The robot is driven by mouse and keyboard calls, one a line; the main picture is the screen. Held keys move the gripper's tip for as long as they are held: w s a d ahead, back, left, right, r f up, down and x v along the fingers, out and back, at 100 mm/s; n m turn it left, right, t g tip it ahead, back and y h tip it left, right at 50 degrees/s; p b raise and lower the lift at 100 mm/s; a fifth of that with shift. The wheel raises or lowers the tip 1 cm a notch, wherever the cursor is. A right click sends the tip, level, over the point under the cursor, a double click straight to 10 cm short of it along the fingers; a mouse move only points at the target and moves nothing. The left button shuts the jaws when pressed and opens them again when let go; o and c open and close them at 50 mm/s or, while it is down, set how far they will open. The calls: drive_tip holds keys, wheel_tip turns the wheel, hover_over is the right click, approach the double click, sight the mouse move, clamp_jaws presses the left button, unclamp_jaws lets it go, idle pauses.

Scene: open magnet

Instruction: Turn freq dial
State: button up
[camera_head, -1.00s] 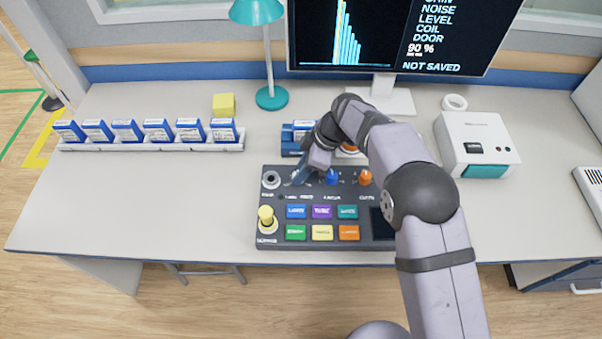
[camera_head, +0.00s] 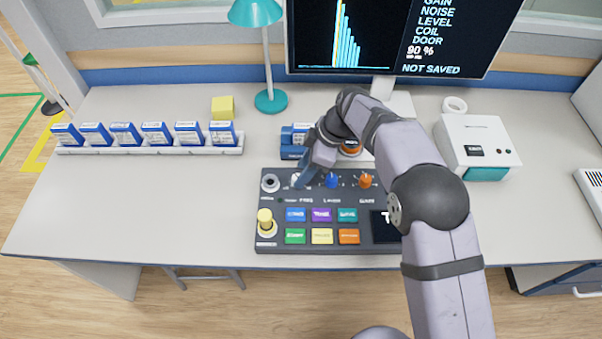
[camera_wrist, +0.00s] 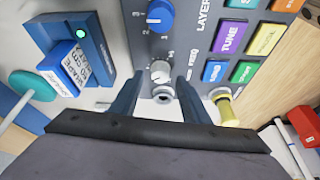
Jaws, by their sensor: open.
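The freq dial is a small light-grey knob with a scale around it and the label FREQ beside it. In the wrist view the dial (camera_wrist: 160,72) lies between the tips of my gripper (camera_wrist: 160,84), which is open. I cannot tell whether the fingers touch it or stay above it. In the head view the dial (camera_head: 295,181) sits at the top left of the dark console (camera_head: 380,246), partly hidden by my gripper (camera_head: 302,176). The blue layer dial (camera_head: 332,180) and orange gain dial (camera_head: 366,180) stand to its right.
A round socket (camera_head: 270,183) is close left of the freq dial, and a yellow knob (camera_head: 265,222) stands below it. Coloured buttons fill the console's lower part. A blue box (camera_head: 292,153) lies behind the console.

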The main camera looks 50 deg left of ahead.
drive_tip(key=shift+b+v, duration=0.5)
drive_tip(key=shift+v, duration=2.1)
drive_tip(key=w+d+r+m+t+p, duration=0.1)
drive_tip(key=w+d+m, duration=0.25)
drive_tip(key=d, duration=0.55)
drive_tip(key=w+d+r+m+t+h, duration=0.1)
drive_tip(key=w+d+r+m, duration=0.1)
drive_tip(key=d+m, duration=0.5)
drive_tip(key=w+d+r+m+t+p, duration=0.1)
drive_tip(key=w+d+m, duration=0.15)
drive_tip(key=d, duration=0.85)
drive_tip(key=s+d+m, duration=0.4)
drive_tip(key=d, duration=0.4)
drive_tip(key=s+d+f+m+h+p, duration=0.1)
drive_tip(key=s+d+m, duration=0.3)
drive_tip(key=d, duration=0.3)
drive_tip(key=s+d+m+h+p, duration=0.1)
drive_tip(key=s+d+m, duration=0.3)
drive_tip(key=d, duration=0.4)
drive_tip(key=shift+s+d+f, duration=0.25)
drive_tip(key=shift+s+d, duration=0.1)
drive_tip(key=shift+s, duration=0.15)
